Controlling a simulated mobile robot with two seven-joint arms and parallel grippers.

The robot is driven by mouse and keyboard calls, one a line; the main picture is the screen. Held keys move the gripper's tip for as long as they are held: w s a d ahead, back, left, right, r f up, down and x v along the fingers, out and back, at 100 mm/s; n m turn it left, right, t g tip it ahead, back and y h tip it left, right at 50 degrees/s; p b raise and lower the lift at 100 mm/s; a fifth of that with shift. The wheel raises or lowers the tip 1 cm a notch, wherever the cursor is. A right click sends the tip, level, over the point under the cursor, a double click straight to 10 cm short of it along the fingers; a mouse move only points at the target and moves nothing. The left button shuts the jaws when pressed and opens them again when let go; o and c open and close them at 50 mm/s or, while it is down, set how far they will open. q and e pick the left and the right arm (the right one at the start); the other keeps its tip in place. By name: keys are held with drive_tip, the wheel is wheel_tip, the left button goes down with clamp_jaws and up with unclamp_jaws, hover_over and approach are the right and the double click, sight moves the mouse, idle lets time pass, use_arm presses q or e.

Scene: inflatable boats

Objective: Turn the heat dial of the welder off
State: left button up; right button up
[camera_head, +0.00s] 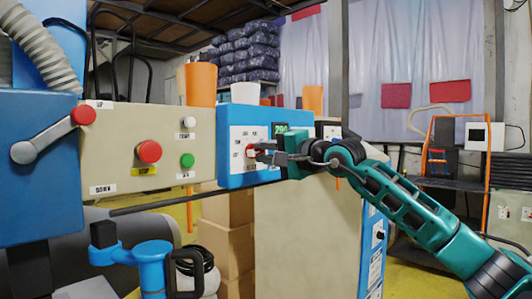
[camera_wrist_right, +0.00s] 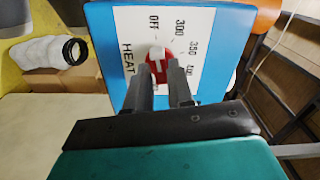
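The welder (camera_head: 225,150) is a blue box with a white front panel in the head view. Its red heat dial (camera_head: 250,151) has a white mark and also shows in the right wrist view (camera_wrist_right: 160,56). There the mark points roughly up toward the OFF label, with 300, 350 and 400 to the right; fingers hide part of the dial. My right gripper (camera_head: 262,152) is at the dial, its fingers apart with the dial's middle between the tips. Whether they touch it I cannot tell. My left gripper is not in view.
A beige control box (camera_head: 150,130) with red and green buttons stands left of the welder. A red-knobbed lever (camera_head: 50,137) is at far left. Cardboard boxes (camera_head: 229,229) stand below. An orange-framed shelf (camera_head: 455,182) is at right.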

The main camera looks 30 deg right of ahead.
drive_tip(key=o, duration=0.3)
use_arm(q)
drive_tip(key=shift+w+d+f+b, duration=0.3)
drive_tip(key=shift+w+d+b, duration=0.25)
drive_tip(key=shift+b, duration=0.85)
use_arm(e)
drive_tip(key=shift+v, duration=6.45)
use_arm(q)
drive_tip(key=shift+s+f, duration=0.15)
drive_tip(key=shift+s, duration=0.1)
